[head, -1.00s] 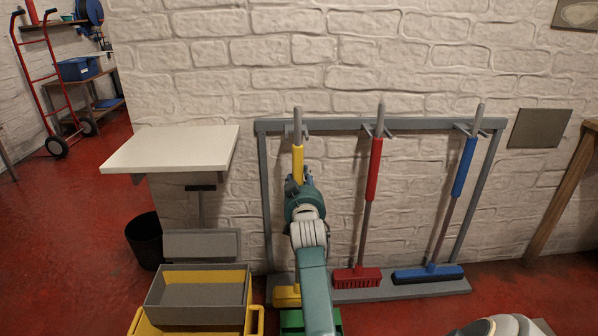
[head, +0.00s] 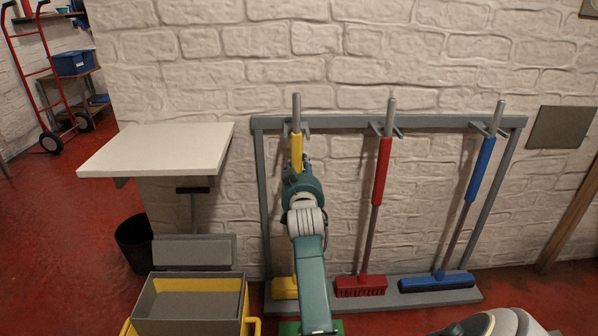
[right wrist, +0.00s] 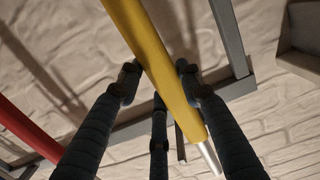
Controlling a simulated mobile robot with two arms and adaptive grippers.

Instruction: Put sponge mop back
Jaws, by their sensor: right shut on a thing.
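The sponge mop has a yellow upper handle (head: 296,150), a grey tip and a yellow head (head: 285,287). It stands nearly upright at the left end of the grey wall rack (head: 350,122). Its tip shows at the left hook prongs; I cannot tell whether it sits between them. Its head is low by the rack's base, partly hidden by my arm. My right gripper (head: 301,165) is shut on the yellow handle below the prongs. In the right wrist view its fingers (right wrist: 159,80) flank the handle (right wrist: 160,60). My left gripper is not in view.
A red brush (head: 382,170) and a blue broom (head: 481,170) hang to the right on the rack. A white table (head: 155,150) projects at left, above a black bin (head: 134,242). A grey and yellow cart (head: 190,300) stands at front left.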

